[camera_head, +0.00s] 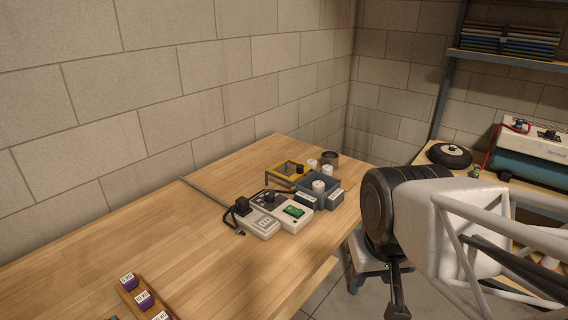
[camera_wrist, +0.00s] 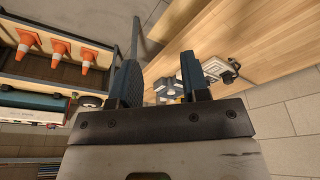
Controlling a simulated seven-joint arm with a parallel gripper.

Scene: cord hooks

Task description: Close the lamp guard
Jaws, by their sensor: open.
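On the wooden workbench, a yellow open frame (camera_head: 287,172) stands at the far end with a dark knob by it; it may be the lamp guard, but I cannot tell for sure. My gripper (camera_head: 397,302) hangs off the bench's right side, apart from these things. In the wrist view my gripper (camera_wrist: 158,72) is open, with nothing held.
Purple labelled blocks (camera_head: 128,280) stand at the near left. Much of the bench (camera_head: 150,235) is clear. A second bench right holds a wheel (camera_head: 449,155). Orange cones (camera_wrist: 60,48) sit on a shelf.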

